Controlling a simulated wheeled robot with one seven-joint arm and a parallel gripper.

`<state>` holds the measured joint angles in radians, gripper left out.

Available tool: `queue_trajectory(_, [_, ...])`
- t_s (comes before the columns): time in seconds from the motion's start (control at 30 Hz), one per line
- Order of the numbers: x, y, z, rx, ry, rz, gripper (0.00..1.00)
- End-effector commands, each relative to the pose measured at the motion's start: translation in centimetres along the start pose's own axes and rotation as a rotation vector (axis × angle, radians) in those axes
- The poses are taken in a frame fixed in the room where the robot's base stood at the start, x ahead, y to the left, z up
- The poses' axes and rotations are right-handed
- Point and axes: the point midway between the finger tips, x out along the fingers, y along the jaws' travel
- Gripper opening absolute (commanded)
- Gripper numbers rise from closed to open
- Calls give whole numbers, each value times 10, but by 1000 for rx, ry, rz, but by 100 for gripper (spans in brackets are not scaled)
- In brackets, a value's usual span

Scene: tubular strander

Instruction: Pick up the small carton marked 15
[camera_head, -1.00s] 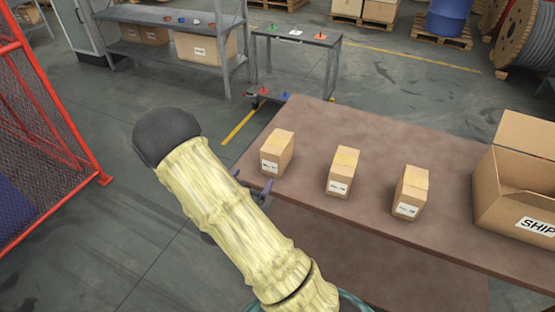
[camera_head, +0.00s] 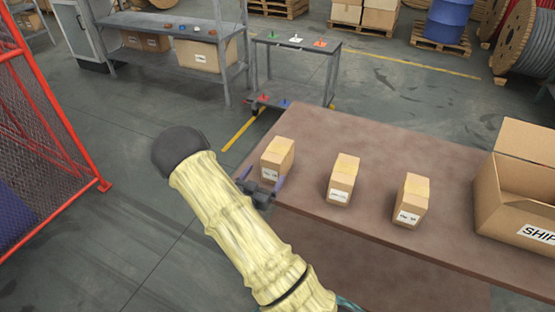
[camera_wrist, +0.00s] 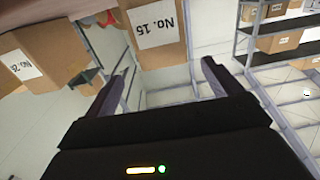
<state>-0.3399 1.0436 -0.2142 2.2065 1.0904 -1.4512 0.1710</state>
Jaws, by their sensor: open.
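The small carton marked No. 15 (camera_wrist: 155,28) is at the top middle of the wrist view, its label upside down. It appears to be the leftmost of three cartons on the brown table, the left carton (camera_head: 279,156) in the head view. My gripper (camera_head: 263,181) is open in front of that carton's labelled side, at the table's near left edge. In the wrist view, the fingers of my gripper (camera_wrist: 164,72) are apart and empty, with the carton just beyond the tips. The carton's far side is hidden.
The middle carton (camera_head: 342,179) and right carton (camera_head: 411,201) stand to the right; a neighbouring carton (camera_wrist: 40,55) shows in the wrist view. An open box marked SHIP (camera_head: 505,205) is at the table's right. A red mesh fence (camera_head: 45,150) stands at left.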

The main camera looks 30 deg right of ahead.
Motion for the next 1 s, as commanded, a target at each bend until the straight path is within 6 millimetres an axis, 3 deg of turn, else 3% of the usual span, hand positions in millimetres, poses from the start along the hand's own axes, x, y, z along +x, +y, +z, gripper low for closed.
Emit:
queue_trajectory(0.3, [50,-4,-1,1,0,-7,91])
queue_trajectory(0.77, [61,-2,-1,1,0,-3,91])
queue_trajectory(1.0, [92,-6,-2,1,1,-2,91])
